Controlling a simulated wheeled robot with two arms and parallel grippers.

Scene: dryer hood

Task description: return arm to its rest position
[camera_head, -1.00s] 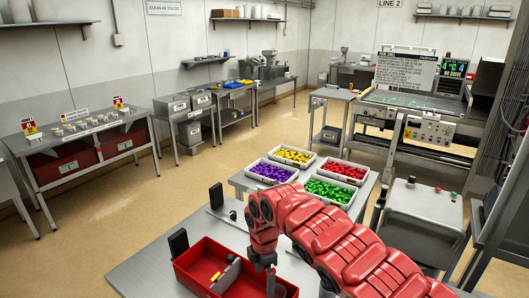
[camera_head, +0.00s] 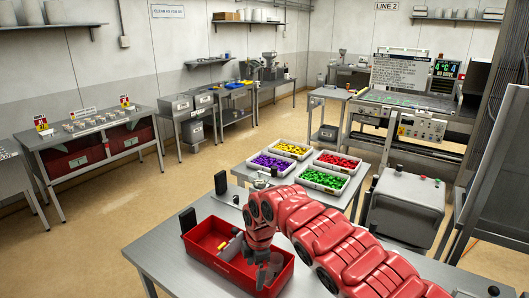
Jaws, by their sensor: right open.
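My right gripper (camera_head: 268,272) hangs at the end of my red right arm, which comes in from the lower right. It is open and points down over the right part of a red tray (camera_head: 206,222) on the near metal table. It appears empty, though my wrist partly hides the space around its fingers. A small grey item with a yellowish end (camera_head: 232,246) lies inside the tray, left of the gripper. My left gripper is not in view.
Behind the near table (camera_head: 160,258), several white bins hold purple (camera_head: 271,163), yellow (camera_head: 293,149), red (camera_head: 338,160) and green (camera_head: 324,178) pieces. Black upright posts (camera_head: 188,220) stand near the tray. A grey cabinet (camera_head: 405,205) is at the right. The floor at left is clear.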

